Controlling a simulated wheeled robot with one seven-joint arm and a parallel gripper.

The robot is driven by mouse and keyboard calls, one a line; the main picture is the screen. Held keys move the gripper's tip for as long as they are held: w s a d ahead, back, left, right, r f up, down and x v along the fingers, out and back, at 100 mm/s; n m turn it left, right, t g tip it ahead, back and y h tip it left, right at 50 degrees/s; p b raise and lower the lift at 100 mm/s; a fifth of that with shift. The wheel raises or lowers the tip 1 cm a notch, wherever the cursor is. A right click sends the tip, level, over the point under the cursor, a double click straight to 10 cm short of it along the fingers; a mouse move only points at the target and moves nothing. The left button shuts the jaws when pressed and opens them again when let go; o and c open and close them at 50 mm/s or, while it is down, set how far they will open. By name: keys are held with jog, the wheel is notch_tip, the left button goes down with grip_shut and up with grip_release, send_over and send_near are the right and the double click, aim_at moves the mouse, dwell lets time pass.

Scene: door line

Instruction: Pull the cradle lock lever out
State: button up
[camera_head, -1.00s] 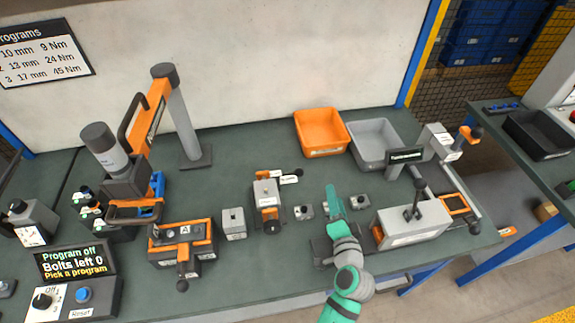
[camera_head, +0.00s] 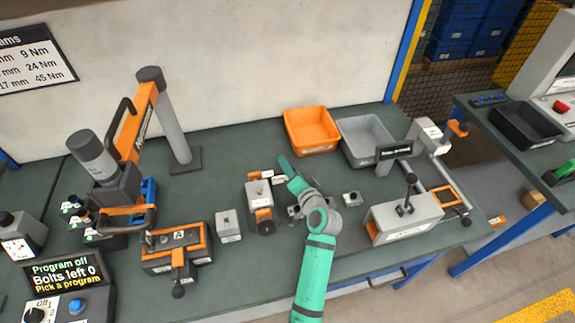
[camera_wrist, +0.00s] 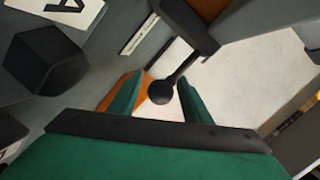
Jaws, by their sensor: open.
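A small grey and orange fixture (camera_head: 258,205), apparently the cradle, stands on the middle of the bench. In the wrist view a lever with a black ball knob (camera_wrist: 160,92) sticks out on a thin dark stem. The knob appears between the green fingers of my gripper (camera_wrist: 161,82), with a gap on each side. I cannot tell whether it is fully between the tips in depth. In the head view my gripper (camera_head: 286,168) is at the fixture's back right, and hides the knob there. It is open and holds nothing.
Fixture A (camera_head: 178,250), with its own ball-ended lever, and a small grey block (camera_head: 228,225) stand to the left. A grey box with an upright lever (camera_head: 405,216) stands to the right. Orange (camera_head: 311,132) and grey (camera_head: 358,150) bins are behind.

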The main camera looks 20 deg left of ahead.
jog(key=shift+x, duration=0.85)
jog(key=shift+c, duration=0.2)
grip_shut()
